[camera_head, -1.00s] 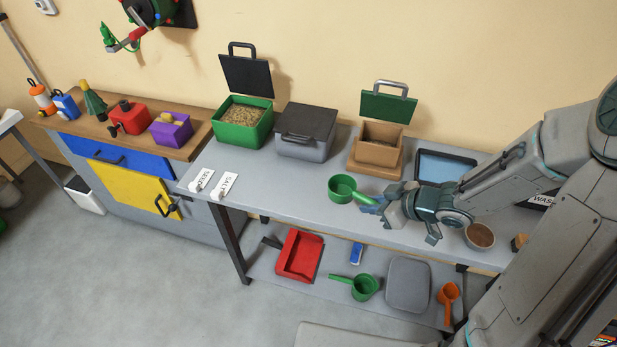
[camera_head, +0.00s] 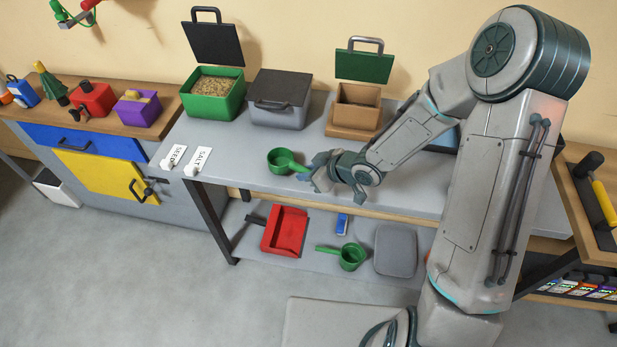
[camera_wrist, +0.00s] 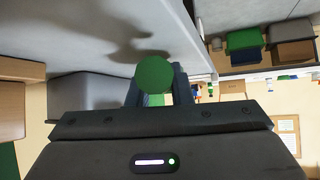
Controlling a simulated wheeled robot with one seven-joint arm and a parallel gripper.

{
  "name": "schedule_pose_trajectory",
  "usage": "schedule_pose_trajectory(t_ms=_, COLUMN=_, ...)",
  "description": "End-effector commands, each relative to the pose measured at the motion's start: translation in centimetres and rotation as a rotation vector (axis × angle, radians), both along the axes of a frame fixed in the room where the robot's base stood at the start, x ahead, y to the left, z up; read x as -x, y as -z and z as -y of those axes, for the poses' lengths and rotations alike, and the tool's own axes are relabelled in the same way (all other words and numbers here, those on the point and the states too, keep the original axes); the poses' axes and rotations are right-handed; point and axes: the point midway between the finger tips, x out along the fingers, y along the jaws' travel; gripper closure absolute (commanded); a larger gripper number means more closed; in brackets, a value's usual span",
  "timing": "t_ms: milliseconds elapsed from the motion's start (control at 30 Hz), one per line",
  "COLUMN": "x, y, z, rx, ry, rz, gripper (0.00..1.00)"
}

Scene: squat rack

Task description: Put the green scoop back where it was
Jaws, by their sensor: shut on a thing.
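A green scoop (camera_head: 280,160) with a round cup is at the front of the grey table top, its handle pointing right. My gripper (camera_head: 312,173) is shut on the handle of this scoop. In the wrist view a round green end (camera_wrist: 155,75) of it shows between my fingers. I cannot tell whether the cup touches the table. A second green scoop (camera_head: 351,257) lies on the lower shelf below, its handle pointing left.
On the table stand an open green bin (camera_head: 213,101) of grain, a closed grey bin (camera_head: 279,103) and an open tan bin (camera_head: 355,112) with a green lid. A red dustpan (camera_head: 285,232) and a grey lid-like piece (camera_head: 396,250) lie on the shelf.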

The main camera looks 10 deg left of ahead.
Motion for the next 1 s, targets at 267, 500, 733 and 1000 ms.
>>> schedule_pose_trajectory(t_ms=267, x=0.0, y=1.6, z=0.0, rx=-0.001, ry=-0.001, rz=0.001, gripper=1.00)
schedule_pose_trajectory(t_ms=500, x=0.0, y=2.0, z=0.0, rx=-0.001, ry=-0.001, rz=0.001, gripper=1.00)
schedule_pose_trajectory(t_ms=733, x=0.0, y=1.9, z=0.0, rx=0.000, ry=-0.001, rz=0.001, gripper=0.59)
schedule_pose_trajectory(t_ms=1000, x=0.0, y=1.3, z=0.2, rx=0.000, ry=0.002, rz=0.002, gripper=0.59)
